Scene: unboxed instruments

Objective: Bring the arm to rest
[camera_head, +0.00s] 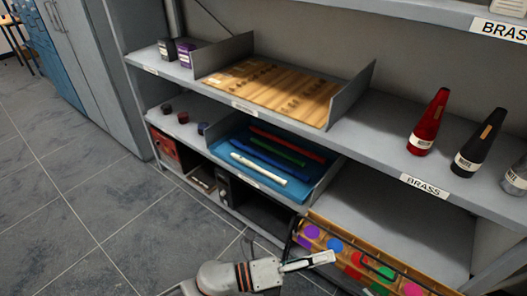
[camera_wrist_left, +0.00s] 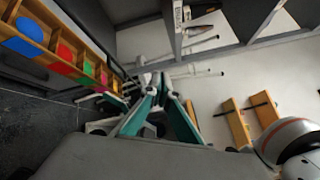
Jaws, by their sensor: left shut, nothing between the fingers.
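My left gripper (camera_head: 322,259) shows at the bottom of the head view, its arm coming in low from the left. It is in front of the lower shelf and overlaps the left end of a wooden box with coloured discs (camera_head: 352,262) in the picture. I cannot tell whether it touches the box. In the left wrist view the gripper's fingers (camera_wrist_left: 160,80) come together at the tips, with nothing between them. The wooden box also shows at the upper left there (camera_wrist_left: 62,50). My right gripper is in neither view.
The grey shelf unit (camera_head: 390,165) fills the right side. It bears a wooden board (camera_head: 275,88), a blue tray with coloured tubes (camera_head: 235,165), and a red cone (camera_head: 428,122) and black cone (camera_head: 478,142). The tiled floor (camera_head: 60,200) at left is clear.

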